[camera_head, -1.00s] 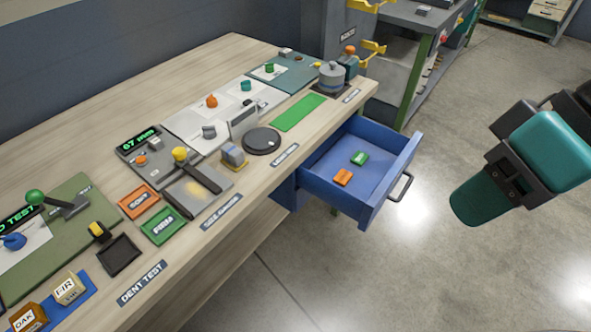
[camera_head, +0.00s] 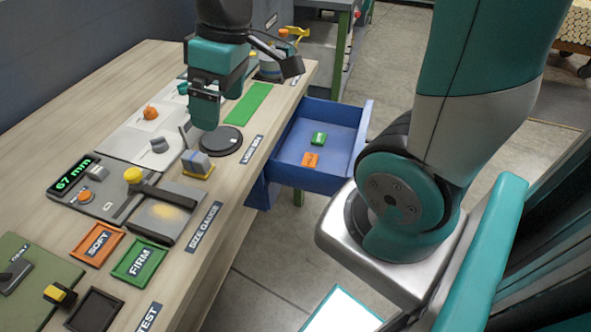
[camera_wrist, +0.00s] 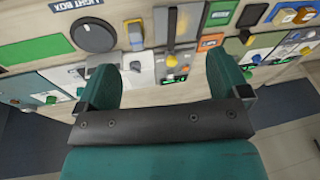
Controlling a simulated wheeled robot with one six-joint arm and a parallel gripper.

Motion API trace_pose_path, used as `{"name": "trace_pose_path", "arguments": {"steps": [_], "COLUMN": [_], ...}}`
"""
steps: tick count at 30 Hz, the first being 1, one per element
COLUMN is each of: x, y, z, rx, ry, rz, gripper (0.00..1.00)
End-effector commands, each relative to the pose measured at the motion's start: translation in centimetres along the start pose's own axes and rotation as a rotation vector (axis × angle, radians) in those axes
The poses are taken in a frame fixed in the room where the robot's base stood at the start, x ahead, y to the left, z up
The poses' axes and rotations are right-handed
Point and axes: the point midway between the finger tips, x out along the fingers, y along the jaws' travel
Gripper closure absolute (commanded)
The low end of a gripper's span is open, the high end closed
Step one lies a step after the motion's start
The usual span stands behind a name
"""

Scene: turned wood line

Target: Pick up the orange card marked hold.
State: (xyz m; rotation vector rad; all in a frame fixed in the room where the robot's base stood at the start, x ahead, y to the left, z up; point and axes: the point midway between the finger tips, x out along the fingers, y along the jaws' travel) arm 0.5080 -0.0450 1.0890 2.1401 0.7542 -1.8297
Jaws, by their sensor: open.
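A small orange card (camera_head: 310,159) lies flat on the floor of the open blue drawer (camera_head: 349,172), in front of a small green card (camera_head: 319,138). Its lettering is too small to read. My gripper (camera_head: 206,120) hangs over the bench in the head view, left of the drawer and apart from both cards. In the wrist view my gripper (camera_wrist: 160,68) has its two teal fingers spread wide with nothing held between them. The drawer and its cards do not show in the wrist view.
A dark round disc (camera_head: 221,140) and a grey-and-yellow block (camera_head: 197,164) sit on the bench (camera_head: 215,228) near my gripper. Orange SOFT (camera_head: 97,244) and green FIRM (camera_head: 139,262) trays lie nearer. The space above the drawer is clear.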

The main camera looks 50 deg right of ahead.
Motion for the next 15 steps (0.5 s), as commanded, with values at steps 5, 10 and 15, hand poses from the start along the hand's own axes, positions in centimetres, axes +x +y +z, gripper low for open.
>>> {"name": "trace_pose_path", "arguments": {"steps": [5,10,15], "x": [8.5,12.3,13.7], "y": [16.9,26.4,29.5], "z": [4.6,11.5,14.9], "rx": [0.077,0.104,0.109], "ry": [-0.076,-0.155,-0.19], "rz": [0.117,0.16,0.167], "gripper": [0.06,0.06,0.06]}}
